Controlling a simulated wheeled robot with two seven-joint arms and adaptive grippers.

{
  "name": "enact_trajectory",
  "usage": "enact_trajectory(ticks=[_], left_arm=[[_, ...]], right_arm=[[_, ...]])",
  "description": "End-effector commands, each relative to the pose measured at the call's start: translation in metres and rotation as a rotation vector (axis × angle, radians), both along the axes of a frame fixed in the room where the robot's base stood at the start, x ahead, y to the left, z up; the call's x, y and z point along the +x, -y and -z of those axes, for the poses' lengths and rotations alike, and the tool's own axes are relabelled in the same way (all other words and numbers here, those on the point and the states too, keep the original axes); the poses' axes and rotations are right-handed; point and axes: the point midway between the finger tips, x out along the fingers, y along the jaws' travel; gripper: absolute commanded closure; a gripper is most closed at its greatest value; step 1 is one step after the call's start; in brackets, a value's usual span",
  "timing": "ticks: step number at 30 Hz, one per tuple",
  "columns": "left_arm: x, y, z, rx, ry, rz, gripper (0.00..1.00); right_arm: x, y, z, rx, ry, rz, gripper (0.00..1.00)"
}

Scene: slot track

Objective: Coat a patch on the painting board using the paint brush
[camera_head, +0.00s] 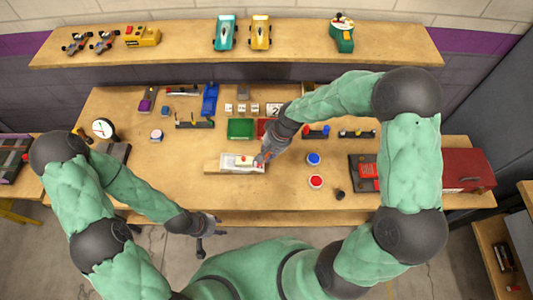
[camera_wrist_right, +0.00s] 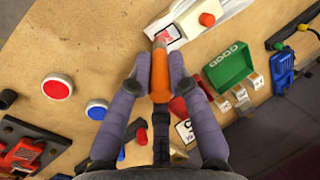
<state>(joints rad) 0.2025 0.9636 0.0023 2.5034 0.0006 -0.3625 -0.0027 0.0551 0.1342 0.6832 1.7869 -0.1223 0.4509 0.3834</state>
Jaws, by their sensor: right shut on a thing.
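The paint brush (camera_wrist_right: 160,75) has an orange handle and is held between the fingers of my right gripper (camera_wrist_right: 157,85). In the head view my right gripper (camera_head: 265,156) is over the right end of the painting board (camera_head: 228,167). The board is a white panel on a wooden base and also shows at the top of the wrist view (camera_wrist_right: 188,24). A red-pink patch (camera_wrist_right: 164,34) lies at the brush's tip; whether they touch is unclear. A red knob (camera_wrist_right: 207,19) stands on the board. My left gripper (camera_head: 212,224) hangs empty and open in front of the table edge.
A green bin (camera_head: 240,129) and a red bin lie behind the board. A blue button (camera_head: 313,159) and a red button (camera_head: 316,181) sit to its right. A red toolbox (camera_head: 468,170) stands at the far right. The table left of the board is mostly clear.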

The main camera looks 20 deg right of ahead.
Motion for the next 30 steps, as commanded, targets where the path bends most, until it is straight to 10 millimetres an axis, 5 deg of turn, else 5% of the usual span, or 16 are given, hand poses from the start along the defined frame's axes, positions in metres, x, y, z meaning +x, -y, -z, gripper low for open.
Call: enact_trajectory(ticks=[18,30], left_arm=[[0.000,0.000,-0.021,0.000,0.000,0.000,0.60],[0.000,0.000,-0.020,0.000,0.000,0.000,0.60]], right_arm=[[-0.002,0.008,-0.029,0.000,0.002,0.002,1.00],[-0.002,0.008,-0.028,0.000,0.000,0.000,1.00]])
